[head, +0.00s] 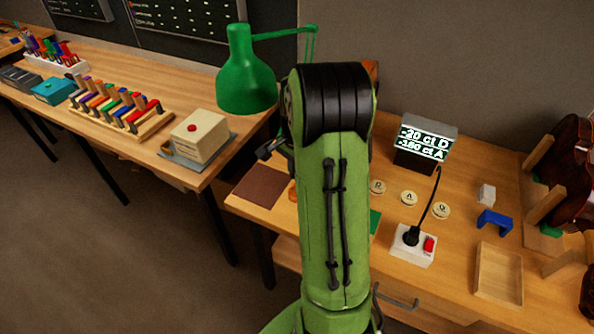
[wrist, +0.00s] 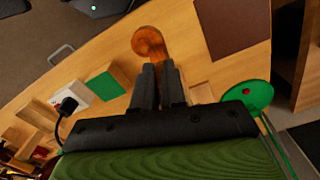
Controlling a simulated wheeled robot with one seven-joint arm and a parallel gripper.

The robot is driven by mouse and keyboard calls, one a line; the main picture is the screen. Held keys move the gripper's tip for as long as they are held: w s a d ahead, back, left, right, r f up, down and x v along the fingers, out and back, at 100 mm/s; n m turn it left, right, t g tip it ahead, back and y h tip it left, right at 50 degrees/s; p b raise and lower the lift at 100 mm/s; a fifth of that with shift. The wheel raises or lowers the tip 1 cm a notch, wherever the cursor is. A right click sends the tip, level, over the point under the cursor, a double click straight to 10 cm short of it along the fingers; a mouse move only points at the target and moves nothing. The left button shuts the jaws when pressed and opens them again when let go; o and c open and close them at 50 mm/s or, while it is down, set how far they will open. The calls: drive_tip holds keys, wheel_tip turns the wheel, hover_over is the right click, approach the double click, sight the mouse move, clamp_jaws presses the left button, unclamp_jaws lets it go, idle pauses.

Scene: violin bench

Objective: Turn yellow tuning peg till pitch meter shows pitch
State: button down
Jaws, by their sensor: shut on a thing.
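My gripper (wrist: 157,70) is shut, its dark fingertips close together beside a rounded orange-brown wooden piece (wrist: 149,41) that looks like a violin scroll. What the fingers grip is hidden between them; by its place it seems to be the yellow tuning peg, but I cannot see any yellow. In the head view my green arm covers the gripper and nearly all of the wooden piece. The pitch meter (head: 425,141) is lit and reads -20 ct D on its upper line and -180 ct A on its lower line.
A green lamp (head: 246,80) stands left of my arm. A brown mat (head: 262,184), a green pad (wrist: 105,84), a white box with a red switch (head: 413,246), lettered discs (head: 409,198), a blue block (head: 494,222) and a wooden tray (head: 498,273) lie on the bench. Instruments stand far right.

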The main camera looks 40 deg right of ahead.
idle(0.3)
drive_tip(key=c, duration=1.2)
unclamp_jaws()
wheel_tip(320, 180, up, 16)
drive_tip(key=shift+f+p, duration=0.1)
drive_tip(key=shift+p, duration=1.05)
